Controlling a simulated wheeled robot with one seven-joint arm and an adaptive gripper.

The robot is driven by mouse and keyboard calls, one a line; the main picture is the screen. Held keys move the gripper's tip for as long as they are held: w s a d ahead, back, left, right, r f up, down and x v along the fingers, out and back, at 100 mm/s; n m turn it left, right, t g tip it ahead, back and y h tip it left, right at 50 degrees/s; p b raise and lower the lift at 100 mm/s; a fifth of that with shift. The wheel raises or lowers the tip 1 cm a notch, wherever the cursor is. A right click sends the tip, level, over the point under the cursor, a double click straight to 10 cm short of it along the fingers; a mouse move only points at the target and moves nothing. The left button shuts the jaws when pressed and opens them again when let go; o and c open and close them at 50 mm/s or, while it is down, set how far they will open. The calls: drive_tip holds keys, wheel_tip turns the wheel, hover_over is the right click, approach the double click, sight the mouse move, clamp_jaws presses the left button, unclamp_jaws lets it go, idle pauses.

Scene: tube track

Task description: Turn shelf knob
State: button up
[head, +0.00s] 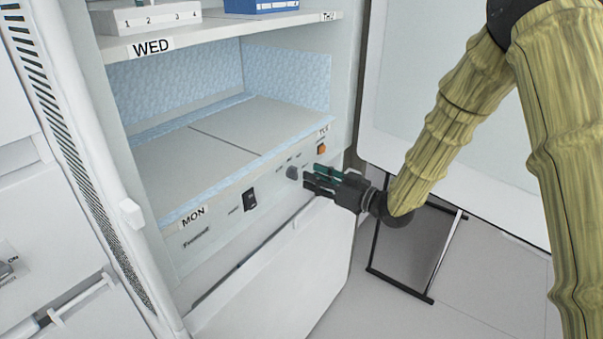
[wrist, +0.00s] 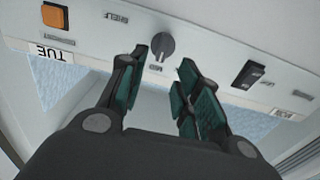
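The shelf knob (head: 292,172) is a small dark grey round dial on the white control panel below the shelf. It also shows in the wrist view (wrist: 162,46), its raised grip roughly upright in the picture. My gripper (head: 310,181) is close to the knob, on its right in the head view. In the wrist view my gripper (wrist: 165,75) is open, with its green-padded fingers apart. The knob lies beyond the fingertips and between them, a little nearer the left finger. I see no clear contact. Nothing is held.
An orange switch (wrist: 55,15) and a black rocker switch (wrist: 248,73) flank the knob on the panel. The bare shelf (head: 225,140) is above it. An opened white lower door (head: 285,275) stands just below my gripper.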

sight(297, 170)
drive_tip(key=shift+x, duration=2.7)
clamp_jaws()
